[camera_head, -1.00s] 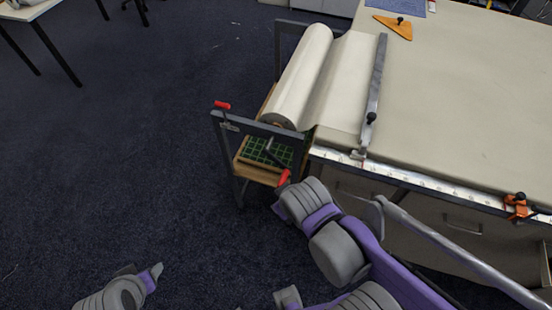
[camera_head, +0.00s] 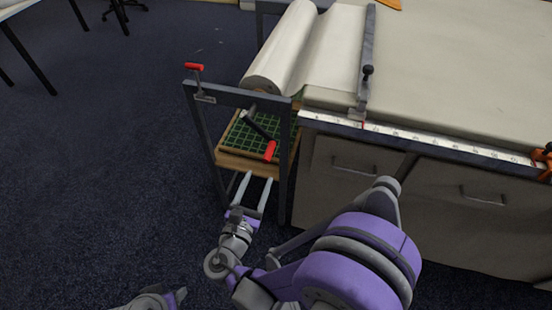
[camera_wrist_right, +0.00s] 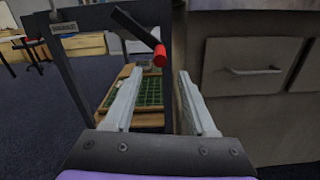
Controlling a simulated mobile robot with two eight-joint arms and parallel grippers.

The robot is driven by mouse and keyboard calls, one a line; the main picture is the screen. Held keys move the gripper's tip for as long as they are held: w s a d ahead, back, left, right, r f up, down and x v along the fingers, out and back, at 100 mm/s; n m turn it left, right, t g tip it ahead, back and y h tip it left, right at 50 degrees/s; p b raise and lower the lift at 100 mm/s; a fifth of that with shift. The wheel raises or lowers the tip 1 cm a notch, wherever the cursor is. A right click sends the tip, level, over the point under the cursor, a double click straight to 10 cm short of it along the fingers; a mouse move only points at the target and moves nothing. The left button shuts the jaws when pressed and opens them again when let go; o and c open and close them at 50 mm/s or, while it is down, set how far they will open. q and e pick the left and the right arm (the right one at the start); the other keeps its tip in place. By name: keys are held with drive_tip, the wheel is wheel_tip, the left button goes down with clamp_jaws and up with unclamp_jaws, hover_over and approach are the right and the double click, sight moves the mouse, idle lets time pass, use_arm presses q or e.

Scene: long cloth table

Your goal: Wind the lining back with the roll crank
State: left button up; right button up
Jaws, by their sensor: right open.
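The roll crank has a black arm (camera_head: 256,125) and a red handle (camera_head: 270,151) at the near end of the lining roll. Its red handle (camera_wrist_right: 160,58) also shows in the right wrist view, just beyond and between the fingertips. The white lining (camera_head: 333,45) runs from the roll (camera_head: 284,48) onto the table under a grey bar (camera_head: 368,60). My right gripper (camera_head: 257,180) is open and empty, below the handle and apart from it.
A wooden shelf with a green grid (camera_head: 250,137) is behind the crank. Cabinet drawers (camera_head: 350,170) stand to the right.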

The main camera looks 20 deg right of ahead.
sight(273, 143)
drive_tip(key=b+x, duration=0.1)
drive_tip(key=x, duration=0.9)
drive_tip(key=shift+w+d, duration=0.2)
drive_tip(key=shift+c, duration=0.2)
clamp_jaws()
idle(0.9)
